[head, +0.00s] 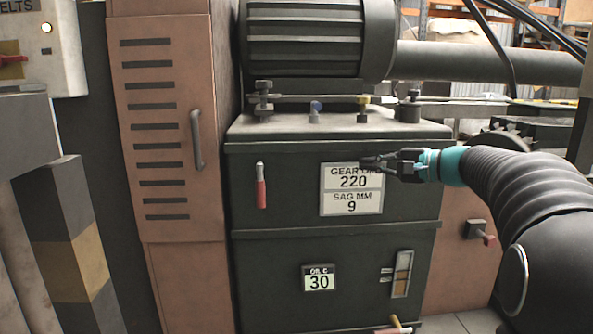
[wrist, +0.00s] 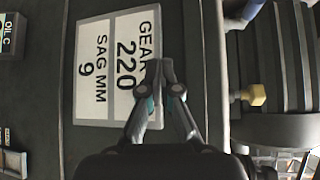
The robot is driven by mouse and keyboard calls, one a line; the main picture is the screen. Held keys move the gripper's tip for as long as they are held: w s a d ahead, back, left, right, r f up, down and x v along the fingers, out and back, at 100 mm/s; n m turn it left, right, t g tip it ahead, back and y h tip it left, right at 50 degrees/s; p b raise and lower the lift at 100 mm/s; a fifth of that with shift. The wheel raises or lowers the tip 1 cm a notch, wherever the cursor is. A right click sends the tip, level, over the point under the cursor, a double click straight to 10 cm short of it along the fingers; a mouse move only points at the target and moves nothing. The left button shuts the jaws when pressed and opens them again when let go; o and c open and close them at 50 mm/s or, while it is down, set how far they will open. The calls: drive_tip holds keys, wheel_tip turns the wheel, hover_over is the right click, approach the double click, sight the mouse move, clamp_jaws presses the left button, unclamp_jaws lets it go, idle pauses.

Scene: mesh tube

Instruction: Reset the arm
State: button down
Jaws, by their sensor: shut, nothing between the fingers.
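My gripper (head: 364,161) is at the right of the head view, at the end of my black arm with a teal band at the wrist. Its fingers point left, in front of the label plate (head: 350,203) reading "GEAR", "220", "SAG MM 9" on the dark cabinet. The fingertips overlap the top line of the label. In the wrist view my gripper (wrist: 159,85) is shut and empty, over the same label plate (wrist: 90,70). I cannot tell whether the fingertips touch the plate.
The dark gearbox cabinet (head: 280,180) carries a red-handled lever (head: 261,187), an "OIL C 30" display (head: 319,279) and a sight gauge (head: 402,274). A large motor (head: 305,40) sits on top. A brown vented cabinet (head: 165,130) stands left. A red-tipped valve (head: 480,232) is at right.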

drive_tip(key=s+a+f+n+g+h+p, duration=0.2)
drive_tip(key=s+f+n+g+h+p, duration=0.35)
drive_tip(key=s+f, duration=1.15)
drive_tip(key=s+n+h+p, duration=0.3)
drive_tip(key=s+h, duration=0.4)
drive_tip(key=s, duration=0.8)
drive_tip(key=s+a+r+n+p, duration=0.1)
drive_tip(key=s+a+r+p, duration=0.1)
drive_tip(key=s+a+r, duration=0.1)
drive_tip(key=shift+r, duration=0.65)
drive_tip(key=shift+s+d+n+t, duration=0.1)
drive_tip(key=shift+n+t, duration=0.15)
